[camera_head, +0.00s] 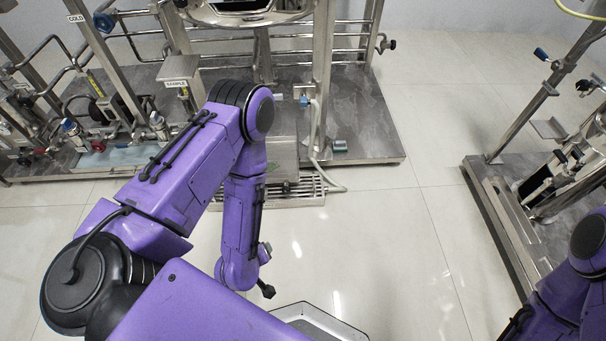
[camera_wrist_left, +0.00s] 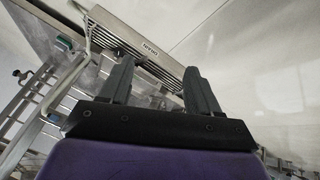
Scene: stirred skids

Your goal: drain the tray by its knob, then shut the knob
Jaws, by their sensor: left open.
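My left gripper (camera_wrist_left: 158,66) is open in the left wrist view, with nothing between its two dark fingers. Beyond the fingers is a metal floor grate (camera_wrist_left: 135,35) with a DRAIN label on its rim. In the head view my left forearm hangs down in front of the skid, and the grate (camera_head: 312,188) shows just right of it. A small dark knob-like part (camera_head: 286,187) sits low under a metal box, above the grate; I cannot tell whether it is the tray's knob or how it is turned. A pale bluish tray (camera_head: 120,156) lies under valves at left, partly hidden by my arm.
A skid deck (camera_head: 372,130) with posts and pipes stands at the back. A pale hose (camera_head: 325,178) runs down beside the grate. Another skid (camera_head: 500,200) stands at right, near my right arm. The tiled floor (camera_head: 400,260) between is clear.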

